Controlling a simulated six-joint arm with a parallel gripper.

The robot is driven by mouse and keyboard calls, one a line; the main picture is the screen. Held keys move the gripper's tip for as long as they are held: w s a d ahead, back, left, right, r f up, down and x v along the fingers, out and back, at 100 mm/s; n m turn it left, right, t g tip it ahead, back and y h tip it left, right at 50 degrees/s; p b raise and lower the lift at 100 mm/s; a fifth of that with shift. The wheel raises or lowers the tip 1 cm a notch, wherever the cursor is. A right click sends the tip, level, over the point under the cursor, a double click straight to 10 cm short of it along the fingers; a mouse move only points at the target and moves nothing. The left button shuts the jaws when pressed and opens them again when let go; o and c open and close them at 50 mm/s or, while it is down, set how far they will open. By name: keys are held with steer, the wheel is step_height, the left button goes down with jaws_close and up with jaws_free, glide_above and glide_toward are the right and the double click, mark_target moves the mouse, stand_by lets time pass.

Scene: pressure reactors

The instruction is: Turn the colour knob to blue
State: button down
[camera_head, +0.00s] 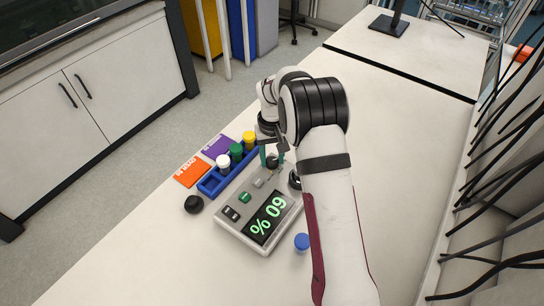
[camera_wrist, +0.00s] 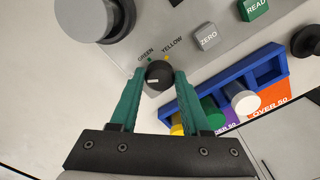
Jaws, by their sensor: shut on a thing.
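The colour knob (camera_wrist: 160,75) is small, black and round on the grey meter (camera_head: 230,220). In the wrist view, the printed words GREEN and YELLOW, with small colour marks, sit beside it. No blue mark shows. A short white line is on the knob's top, towards the lower left of its face. My gripper (camera_wrist: 159,80) has its two green fingers on either side of the knob, shut on it. In the head view my gripper (camera_head: 271,160) is at the meter's far end, and my arm hides part of the meter.
A blue rack (camera_head: 209,185) holds white-, green- and yellow-capped vials beside the meter. Orange (camera_head: 191,174) and purple (camera_head: 218,147) cards lie behind it. A black cap (camera_head: 194,204) and a blue-capped vial (camera_head: 302,241) stand on the table.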

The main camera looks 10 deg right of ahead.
mark_target(272, 161)
steer(key=shift+n, duration=0.5)
steer(key=shift+c, duration=1.8)
jaws_free()
step_height(272, 161, up, 16)
steer(key=shift+f, duration=0.1)
